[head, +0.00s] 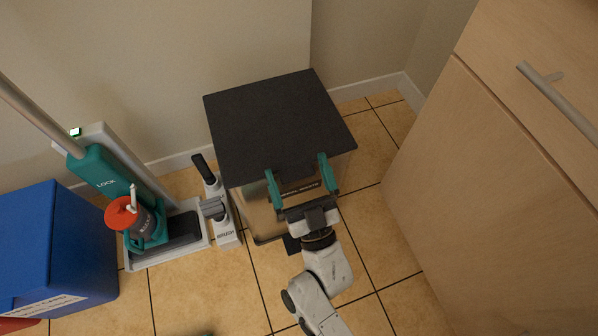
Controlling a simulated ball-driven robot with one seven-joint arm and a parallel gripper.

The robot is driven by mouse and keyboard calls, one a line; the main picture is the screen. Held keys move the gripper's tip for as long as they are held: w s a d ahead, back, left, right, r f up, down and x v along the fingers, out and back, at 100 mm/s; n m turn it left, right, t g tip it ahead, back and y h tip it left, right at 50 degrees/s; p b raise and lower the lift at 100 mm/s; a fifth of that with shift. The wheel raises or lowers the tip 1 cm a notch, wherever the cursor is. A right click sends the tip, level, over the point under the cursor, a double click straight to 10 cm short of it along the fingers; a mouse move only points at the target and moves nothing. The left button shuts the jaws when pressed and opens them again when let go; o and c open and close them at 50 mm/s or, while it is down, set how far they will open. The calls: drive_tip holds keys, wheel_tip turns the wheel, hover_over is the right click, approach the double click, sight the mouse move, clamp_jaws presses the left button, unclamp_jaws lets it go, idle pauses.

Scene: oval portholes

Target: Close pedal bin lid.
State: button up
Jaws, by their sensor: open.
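The pedal bin (264,217) stands on the tiled floor near the back corner. Its flat black lid (272,120) lies over the top of the body. I cannot tell from above whether a gap remains under its front edge. A label on the bin's front is partly readable between my fingers. A dark piece, perhaps the pedal, shows low at the front, partly hidden by my arm. My gripper (298,173) has teal fingers spread apart, at the lid's front edge. Nothing shows held between them, and I cannot tell whether they touch the lid.
A teal vacuum (100,170) stands in a dock at left, with a brush set (218,205) between it and the bin. A blue box (55,250) is at far left. A wooden cabinet (490,170) with a bar handle (560,100) fills the right. Floor is free between bin and cabinet.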

drive_tip(key=p+v, duration=0.2)
drive_tip(key=v, duration=0.8)
drive_tip(key=shift+s+f, duration=0.25)
drive_tip(key=shift+s, duration=0.05)
drive_tip(key=shift+d, duration=0.1)
